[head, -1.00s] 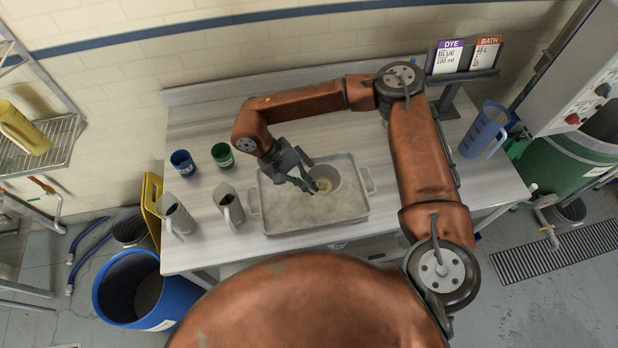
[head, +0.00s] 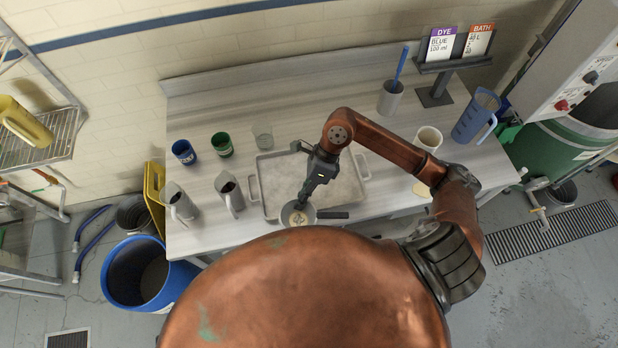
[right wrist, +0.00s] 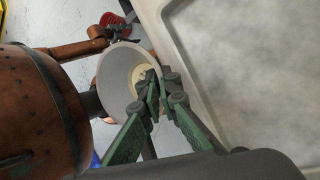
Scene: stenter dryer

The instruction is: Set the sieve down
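The sieve (head: 287,222) is a small grey round bowl with a pale yellowish inside and a dark handle pointing right. In the head view it is at the front edge of the bench, just in front of the shallow metal tray (head: 262,208). My right gripper (head: 303,203) comes down on it from behind. In the right wrist view the green fingers (right wrist: 152,92) close together at the rim of the sieve (right wrist: 112,82). The sieve's underside is hidden. My left gripper (right wrist: 124,35) seems to show small beyond the sieve in the right wrist view; its fingers are unclear.
Two grey jugs (head: 178,205) (head: 229,192), blue and green cups (head: 184,152) (head: 222,145) and a clear glass (head: 263,137) stand left and behind the tray. A white cup (head: 428,138), grey holder (head: 390,98) and blue jug (head: 476,117) stand right. The back middle is clear.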

